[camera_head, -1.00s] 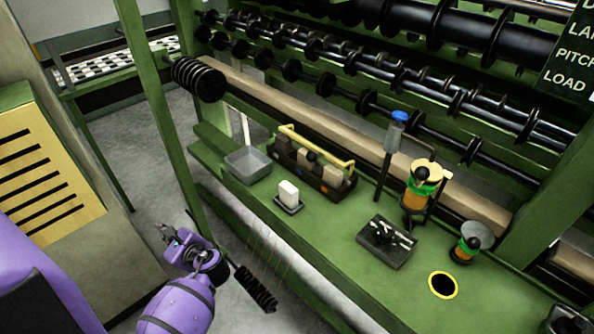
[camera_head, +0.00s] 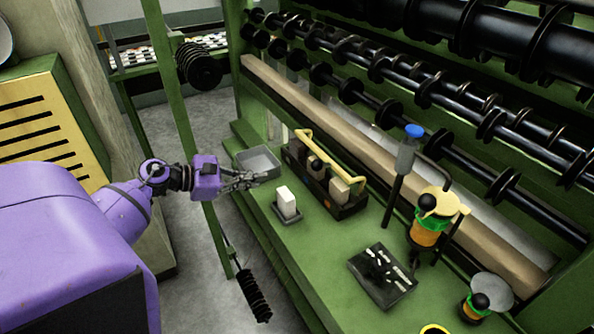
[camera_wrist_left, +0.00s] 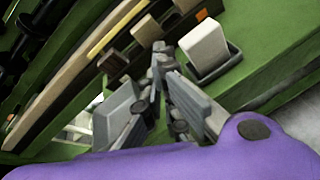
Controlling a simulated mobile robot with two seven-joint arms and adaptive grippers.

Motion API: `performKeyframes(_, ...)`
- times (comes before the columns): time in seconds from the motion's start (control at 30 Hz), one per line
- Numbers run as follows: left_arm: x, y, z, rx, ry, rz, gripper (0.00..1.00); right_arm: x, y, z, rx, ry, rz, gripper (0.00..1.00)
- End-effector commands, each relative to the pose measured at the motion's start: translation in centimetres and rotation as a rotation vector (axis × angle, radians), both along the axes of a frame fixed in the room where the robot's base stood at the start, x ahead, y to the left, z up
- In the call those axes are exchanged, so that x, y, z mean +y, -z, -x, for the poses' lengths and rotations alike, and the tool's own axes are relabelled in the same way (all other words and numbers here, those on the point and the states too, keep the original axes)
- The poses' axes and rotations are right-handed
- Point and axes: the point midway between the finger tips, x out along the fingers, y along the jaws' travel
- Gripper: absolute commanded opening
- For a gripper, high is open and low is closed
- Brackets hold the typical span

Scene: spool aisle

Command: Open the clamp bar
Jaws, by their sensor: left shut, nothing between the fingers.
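The yellow clamp bar (camera_head: 335,155) runs lengthwise over a dark block holder (camera_head: 345,208) on the green bench. A black ball (camera_head: 313,164) shows beside the bar. The bar shows as a yellow strip (camera_wrist_left: 115,30) in the left wrist view. My left gripper (camera_head: 264,177) is shut and empty, over the bench edge by the grey tray, left of the holder and apart from the bar. Its fingertips (camera_wrist_left: 158,54) come together in the wrist view, below the holder's blocks. My right gripper is not in view.
A grey tray (camera_head: 268,178) lies just beyond my left gripper. A white block (camera_head: 286,200) stands in a small dark dish in front of the holder. A blue-capped bottle (camera_head: 407,150), a green-orange spool (camera_head: 426,232) and a black tray (camera_head: 360,265) stand to the right.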

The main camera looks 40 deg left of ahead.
Motion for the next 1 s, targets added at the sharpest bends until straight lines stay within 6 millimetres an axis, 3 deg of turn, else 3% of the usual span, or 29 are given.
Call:
performKeyframes(0.17,-1.0,0.4,-1.1,-0.002,0.018,-0.004,0.00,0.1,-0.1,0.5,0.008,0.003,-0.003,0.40)
performKeyframes(0.6,-5.1,3.5,-8.4,-0.003,0.015,-0.002,0.00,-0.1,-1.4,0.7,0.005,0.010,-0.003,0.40)
performKeyframes(0.73,-6.4,1.3,-8.8,-0.008,0.016,-0.005,0.00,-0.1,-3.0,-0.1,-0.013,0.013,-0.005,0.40)
performKeyframes(1.0,-7.3,0.7,-9.1,-0.001,0.014,-0.004,0.00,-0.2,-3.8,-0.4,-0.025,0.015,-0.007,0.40)
